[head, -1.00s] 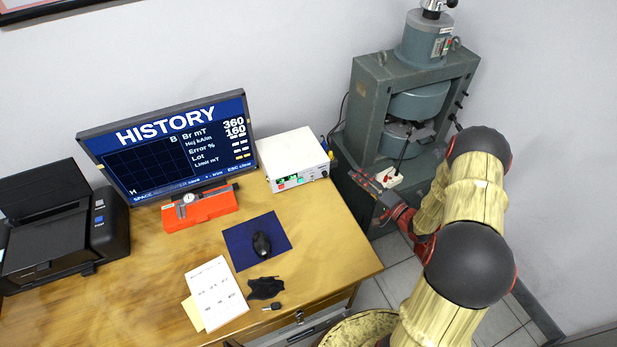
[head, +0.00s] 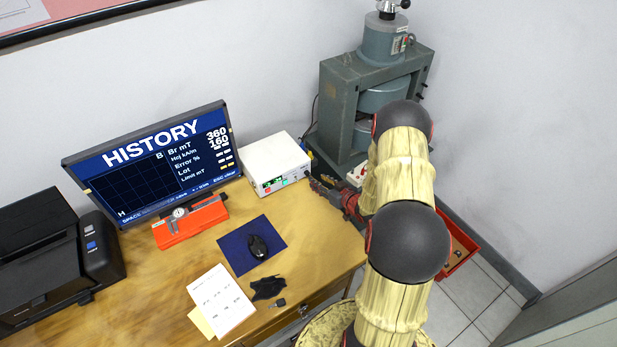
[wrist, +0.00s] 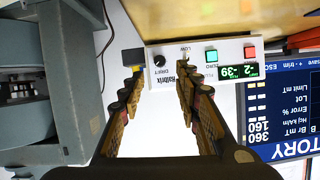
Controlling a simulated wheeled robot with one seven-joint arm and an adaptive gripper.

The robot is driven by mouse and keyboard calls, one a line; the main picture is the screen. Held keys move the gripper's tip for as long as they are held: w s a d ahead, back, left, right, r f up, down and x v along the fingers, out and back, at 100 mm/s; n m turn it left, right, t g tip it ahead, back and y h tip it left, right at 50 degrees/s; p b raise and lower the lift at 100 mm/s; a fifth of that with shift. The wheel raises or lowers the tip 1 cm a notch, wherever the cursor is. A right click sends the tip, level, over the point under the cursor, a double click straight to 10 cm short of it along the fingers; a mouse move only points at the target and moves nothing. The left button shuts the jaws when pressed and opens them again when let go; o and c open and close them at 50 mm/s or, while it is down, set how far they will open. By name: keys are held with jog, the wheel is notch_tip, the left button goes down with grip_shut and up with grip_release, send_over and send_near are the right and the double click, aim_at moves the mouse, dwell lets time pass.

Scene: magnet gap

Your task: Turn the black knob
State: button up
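My gripper (wrist: 158,82) is open and empty. It also shows in the head view (head: 322,184), close in front of the panel's right end. Contact with the knob is not visible.
Green (wrist: 211,56) and red (wrist: 249,52) buttons, a small switch and a lit display share the panel. A monitor (head: 150,165) stands to the left. A grey press (head: 345,105) stands behind, to the right.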

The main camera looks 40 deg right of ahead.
aim_at(309, 174)
jog(key=b+x, duration=0.1)
jog(key=x, duration=0.5)
jog(key=shift+w+f, duration=0.2)
jog(key=shift+w, duration=0.1)
jog(key=shift+c, duration=0.8)
grip_shut()
